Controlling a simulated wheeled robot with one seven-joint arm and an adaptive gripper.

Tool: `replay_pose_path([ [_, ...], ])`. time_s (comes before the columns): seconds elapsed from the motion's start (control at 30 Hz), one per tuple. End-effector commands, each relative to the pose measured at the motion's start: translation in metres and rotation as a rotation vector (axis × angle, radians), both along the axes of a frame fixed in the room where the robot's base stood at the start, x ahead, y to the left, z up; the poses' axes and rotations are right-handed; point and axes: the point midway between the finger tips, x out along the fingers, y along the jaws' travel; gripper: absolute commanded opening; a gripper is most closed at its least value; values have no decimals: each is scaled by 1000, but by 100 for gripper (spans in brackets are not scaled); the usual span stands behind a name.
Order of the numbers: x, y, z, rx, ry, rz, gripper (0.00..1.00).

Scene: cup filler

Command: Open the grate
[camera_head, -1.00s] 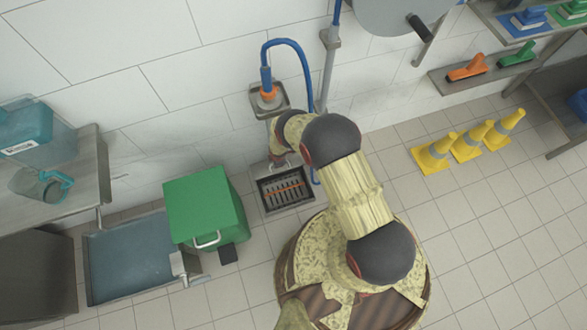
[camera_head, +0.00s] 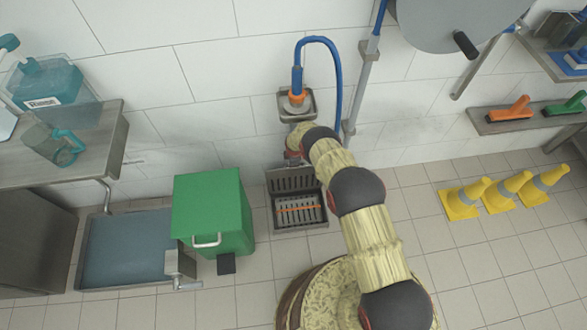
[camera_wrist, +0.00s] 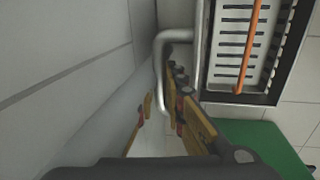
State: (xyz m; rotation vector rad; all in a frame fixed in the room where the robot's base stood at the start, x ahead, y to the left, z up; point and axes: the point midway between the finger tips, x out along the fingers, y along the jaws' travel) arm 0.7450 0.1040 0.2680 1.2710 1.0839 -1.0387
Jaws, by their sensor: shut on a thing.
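The grate (camera_head: 290,179) is a grey slotted panel at the floor drain, tilted up along the drain's wall side in the head view. Below it the drain box (camera_head: 325,223) is open to view, with a slotted bottom and an orange strip across it. In the wrist view the slotted bottom (camera_wrist: 229,72) and the orange strip (camera_wrist: 247,45) show at the upper right. A bent metal handle (camera_wrist: 160,45) runs between the yellow fingers of my gripper (camera_wrist: 163,97), which is shut on it. In the head view my gripper is mostly hidden behind the grate and my arm.
A green bin (camera_head: 207,211) stands close left of the drain. A blue-grey floor basin (camera_head: 125,250) lies farther left. A pipe holder with a blue hose (camera_head: 337,75) is on the wall above.

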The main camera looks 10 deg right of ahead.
Motion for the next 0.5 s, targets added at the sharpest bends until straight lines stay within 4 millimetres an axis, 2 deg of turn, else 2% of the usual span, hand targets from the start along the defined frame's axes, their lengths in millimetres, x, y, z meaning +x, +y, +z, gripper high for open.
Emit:
replay_pose_path([
  [0.4,5,-4,2,-1,-5,-3,0],
  [0.43,5,-4,2,-1,-5,-4,13],
  [0.5,5,-4,2,-1,-5,-3,17],
])
